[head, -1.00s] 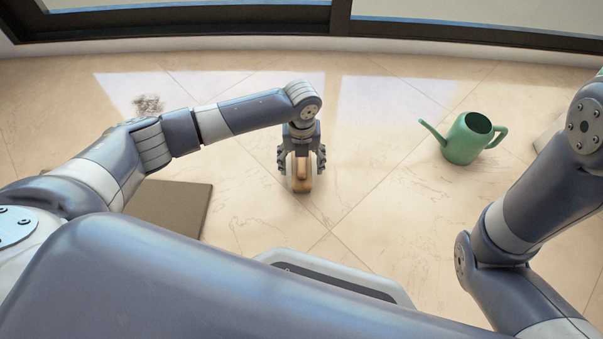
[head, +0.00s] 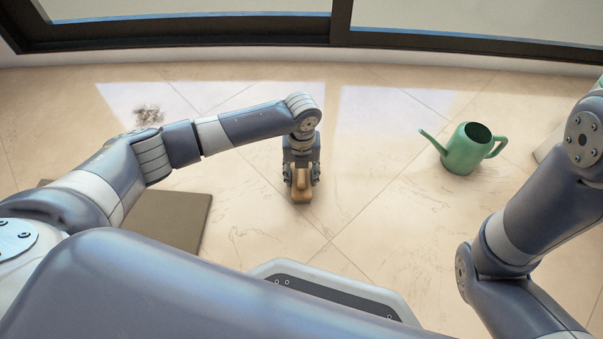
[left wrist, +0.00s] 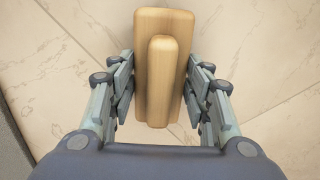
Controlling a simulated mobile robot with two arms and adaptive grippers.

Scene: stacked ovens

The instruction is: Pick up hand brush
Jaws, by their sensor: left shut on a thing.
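The hand brush (head: 301,191) is a light wooden block with a raised wooden grip. It is at the floor in the middle of the head view, below my left wrist. In the left wrist view the hand brush (left wrist: 163,60) lies lengthwise between the two fingers. My left gripper (head: 301,176) points down and is shut on the brush, with a finger on each long side; it also shows in the left wrist view (left wrist: 160,90). The bristles are hidden under the wood. My right gripper is outside the views; only the right arm shows.
A green watering can (head: 467,149) stands on the tiled floor to the right. A dark patch of dirt (head: 149,115) lies at the back left. A flat brown mat or panel (head: 168,220) lies left of the brush. The floor between brush and can is clear.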

